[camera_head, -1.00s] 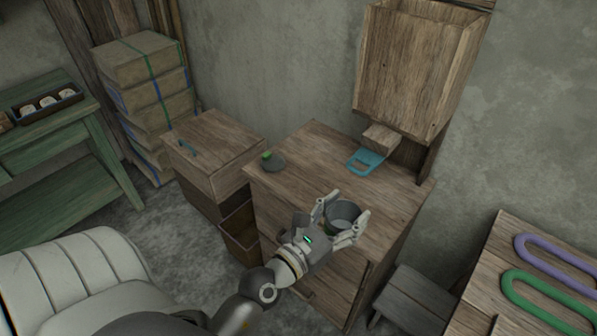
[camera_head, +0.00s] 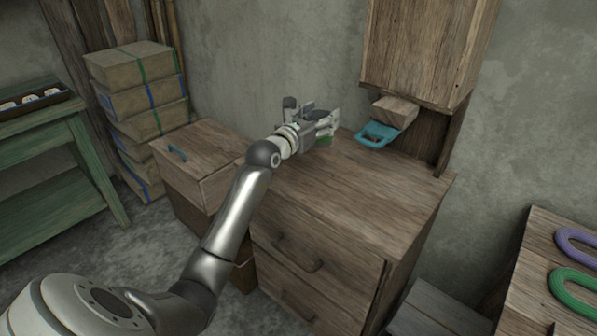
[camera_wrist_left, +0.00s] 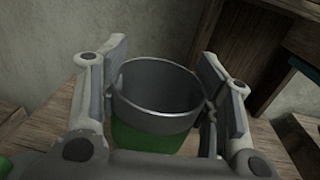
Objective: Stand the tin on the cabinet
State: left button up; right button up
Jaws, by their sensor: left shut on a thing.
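The tin (camera_wrist_left: 157,95) is a grey, open-topped cup with a green lower part. In the left wrist view it sits upright between both fingers of my left gripper (camera_wrist_left: 165,95), which is shut on it. In the head view my left gripper (camera_head: 325,124) is over the back left part of the wooden cabinet (camera_head: 370,195), near the wall. There the gripper hides most of the tin; a bit of green shows below the fingers. I cannot tell whether the tin's base touches the cabinet top. My right gripper is not in view.
A blue handled thing (camera_head: 377,136) lies at the back of the cabinet top, below a wooden wall box (camera_head: 422,45). A lower wooden chest (camera_head: 205,150) stands left, with stacked bundles (camera_head: 138,95) behind. The cabinet top's front and right are clear.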

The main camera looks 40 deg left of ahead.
pick_arm(q)
jog(key=shift+w+a+r+y, duration=0.1)
jog(key=shift+w+a+y, duration=0.05)
jog(key=shift+a, duration=0.2)
jog(key=shift+w+a+r+y, duration=0.1)
jog(key=shift+a+y, duration=0.05)
jog(key=shift+a, duration=0.2)
jog(key=shift+a+b, duration=0.25)
jog(key=shift+b, duration=0.05)
notch_tip(320, 180, down, 4)
jog(key=shift+w+a+f+b, duration=0.1)
jog(key=shift+f+b, duration=0.05)
jog(key=shift+b, duration=0.25)
notch_tip(320, 180, down, 5)
jog(key=shift+r+b, duration=0.1)
jog(key=shift+b, duration=0.45)
jog(key=shift+f, duration=0.2)
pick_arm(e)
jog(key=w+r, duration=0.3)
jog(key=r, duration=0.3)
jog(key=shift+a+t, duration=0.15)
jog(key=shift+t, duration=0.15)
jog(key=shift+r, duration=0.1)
pick_arm(q)
jog(key=o, duration=1)
jog(key=shift+f, duration=0.1)
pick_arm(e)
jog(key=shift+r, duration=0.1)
